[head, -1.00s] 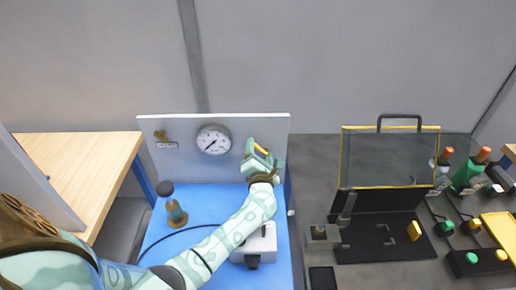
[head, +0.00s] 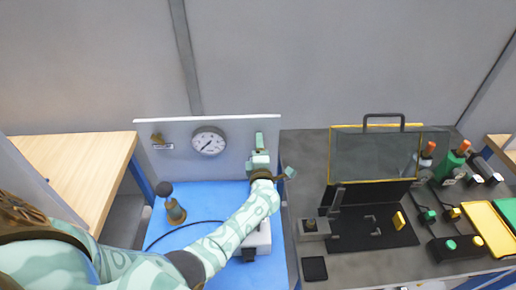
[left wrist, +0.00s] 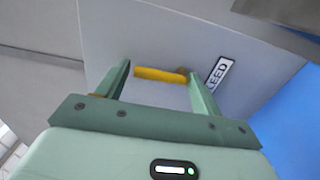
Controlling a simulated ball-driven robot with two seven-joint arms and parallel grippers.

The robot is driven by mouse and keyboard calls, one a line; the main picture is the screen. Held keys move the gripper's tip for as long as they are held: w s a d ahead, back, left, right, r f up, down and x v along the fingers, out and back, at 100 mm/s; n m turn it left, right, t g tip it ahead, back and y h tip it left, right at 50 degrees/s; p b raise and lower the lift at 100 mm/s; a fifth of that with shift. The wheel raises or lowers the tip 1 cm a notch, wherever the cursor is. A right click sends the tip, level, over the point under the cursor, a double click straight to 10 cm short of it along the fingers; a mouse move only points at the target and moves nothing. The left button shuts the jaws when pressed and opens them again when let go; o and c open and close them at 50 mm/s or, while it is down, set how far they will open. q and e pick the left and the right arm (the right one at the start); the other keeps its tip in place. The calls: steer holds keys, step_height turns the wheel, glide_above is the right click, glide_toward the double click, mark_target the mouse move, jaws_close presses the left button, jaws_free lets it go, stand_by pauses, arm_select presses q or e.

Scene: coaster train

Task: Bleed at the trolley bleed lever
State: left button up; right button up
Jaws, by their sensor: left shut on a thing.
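The bleed lever is a yellow bar (left wrist: 160,75) on the trolley's upright grey panel. In the left wrist view it lies between my left gripper's fingers (left wrist: 162,78), which are shut on it. A label (left wrist: 220,73) ending in "EED" sits beside it, partly hidden by a finger. In the head view my left gripper (head: 259,145) is at the right end of the panel (head: 230,128), and it hides the lever. A round white gauge (head: 209,141) is on the panel to its left. My right gripper is in neither view.
The blue trolley top (head: 205,195) holds a brass-coloured piece with a dark knob (head: 175,208), a black hose and a pale box (head: 263,238) beneath my left arm. To the right, a dark bench (head: 300,150) carries a clear-lidded case (head: 375,155), bottles and button boxes.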

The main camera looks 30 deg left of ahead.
arm_select(q)
steer(key=shift+d+m, duration=0.1)
steer(key=shift+m, duration=0.2)
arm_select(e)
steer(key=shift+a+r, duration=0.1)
arm_select(q)
steer(key=o, duration=1)
